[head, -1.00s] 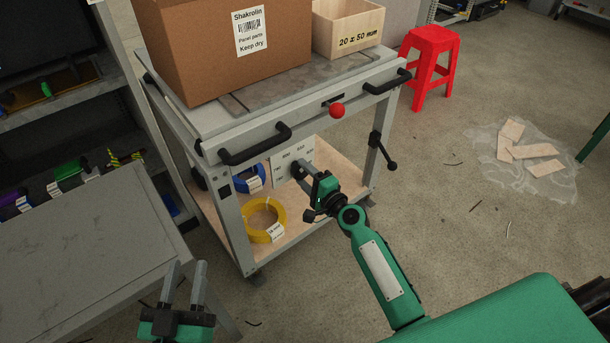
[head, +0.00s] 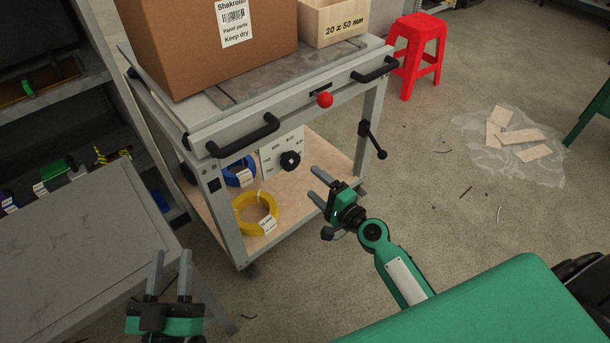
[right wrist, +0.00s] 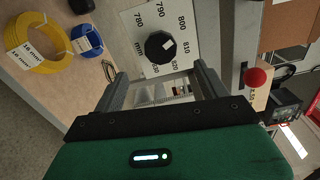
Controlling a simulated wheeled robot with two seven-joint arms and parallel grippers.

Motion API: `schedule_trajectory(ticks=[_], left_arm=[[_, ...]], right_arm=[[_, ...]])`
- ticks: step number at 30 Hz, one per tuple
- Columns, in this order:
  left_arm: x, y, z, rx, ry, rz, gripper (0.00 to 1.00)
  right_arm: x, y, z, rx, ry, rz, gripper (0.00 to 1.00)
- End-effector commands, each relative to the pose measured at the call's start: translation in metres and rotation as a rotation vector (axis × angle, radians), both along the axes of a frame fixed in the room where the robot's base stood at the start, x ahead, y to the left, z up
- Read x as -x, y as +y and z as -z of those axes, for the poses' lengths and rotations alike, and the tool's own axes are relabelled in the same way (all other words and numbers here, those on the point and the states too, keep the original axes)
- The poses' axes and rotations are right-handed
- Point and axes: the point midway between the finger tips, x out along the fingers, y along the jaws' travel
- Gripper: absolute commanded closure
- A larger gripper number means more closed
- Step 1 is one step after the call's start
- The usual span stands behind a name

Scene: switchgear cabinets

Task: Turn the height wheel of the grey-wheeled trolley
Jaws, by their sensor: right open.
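The trolley (head: 230,133) stands ahead with its dial plate (head: 268,160) under the top. The height wheel, a black knob (head: 290,161), sits on that plate. In the right wrist view the knob (right wrist: 159,47) has a small white mark facing the numbers around 800 and 810. My right gripper (head: 315,184) is open and empty, to the right of the knob and apart from it. In the right wrist view the knob lies just beyond the gap between the fingers (right wrist: 160,76). My left gripper (head: 170,256) is open and empty, low at the left beside the grey table.
A cardboard box (head: 180,50) and a wooden box (head: 330,22) stand on the trolley top. A red ball knob (head: 325,100), black handles and a side crank (head: 374,140) stick out. Yellow (head: 256,213) and blue coils lie on the lower shelf. A grey table (head: 80,230) is at left.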

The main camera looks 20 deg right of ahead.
Motion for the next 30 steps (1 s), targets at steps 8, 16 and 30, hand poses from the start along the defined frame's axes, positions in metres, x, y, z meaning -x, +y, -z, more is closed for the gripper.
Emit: schedule_trajectory(ticks=[8, 16, 30], left_arm=[[0.0, 0.009, -0.03, 0.037, -0.165, -0.026, 0.64], [0.001, 0.012, -0.04, 0.048, -0.211, -0.033, 0.64], [0.001, 0.012, -0.039, 0.048, -0.208, -0.031, 0.64]], right_arm=[[0.036, -0.014, 0.001, 0.0, 0.0, 0.001, 0.25], [0.043, -0.016, 0.0, 0.0, -0.001, 0.001, 0.25], [0.043, -0.016, 0.0, 0.0, -0.001, 0.001, 0.25]])
